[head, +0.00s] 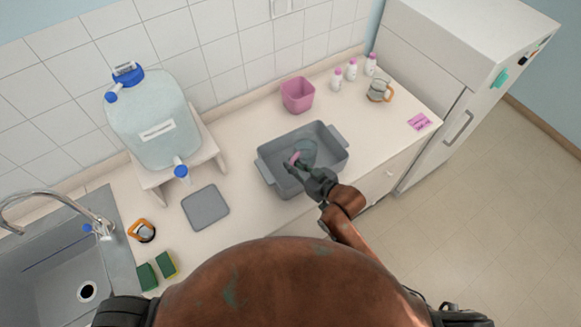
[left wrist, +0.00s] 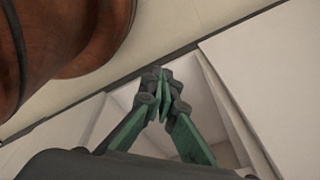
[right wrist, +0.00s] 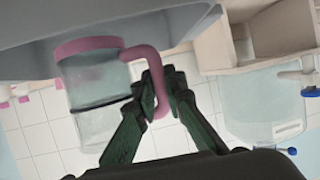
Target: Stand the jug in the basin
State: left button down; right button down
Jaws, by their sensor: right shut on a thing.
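The clear jug (head: 308,148) with pink trim is over the grey two-handled basin (head: 266,177) in the head view. My right gripper (head: 299,168) is shut on its pink handle. In the right wrist view the jug (right wrist: 88,75) shows its clear wall, a pink band and the pink handle between the fingertips (right wrist: 163,90). The basin wall (right wrist: 200,18) fills the top of that view. I cannot tell whether the jug touches the basin floor. My left gripper (left wrist: 163,88) is shut and empty in the left wrist view, low and away from the basin.
A pink tub (head: 298,95) stands behind the basin. White bottles (head: 352,70) and a glass pot (head: 379,91) stand at the back right. A water container (head: 158,125) stands on a white stand (head: 150,182) at left. A grey mat (head: 205,208) lies left of the basin, beyond it the sink (head: 50,265).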

jog(key=shift+w+a+f, duration=0.2)
jog(key=shift+w+f, duration=0.4)
jog(key=shift+f, duration=0.65)
jog(key=shift+w+a+f, duration=0.15)
jog(key=shift+w+f, duration=0.4)
jog(key=shift+f, duration=0.65)
jog(key=shift+w+a+f, duration=0.2)
jog(key=shift+w+f, duration=0.4)
jog(key=shift+f, duration=0.65)
jog(key=shift+f, duration=0.2)
jog(key=c, duration=2)
grip_release()
jog(key=shift+s+r, duration=0.1)
jog(key=shift+r, duration=0.05)
jog(key=v, duration=1.2)
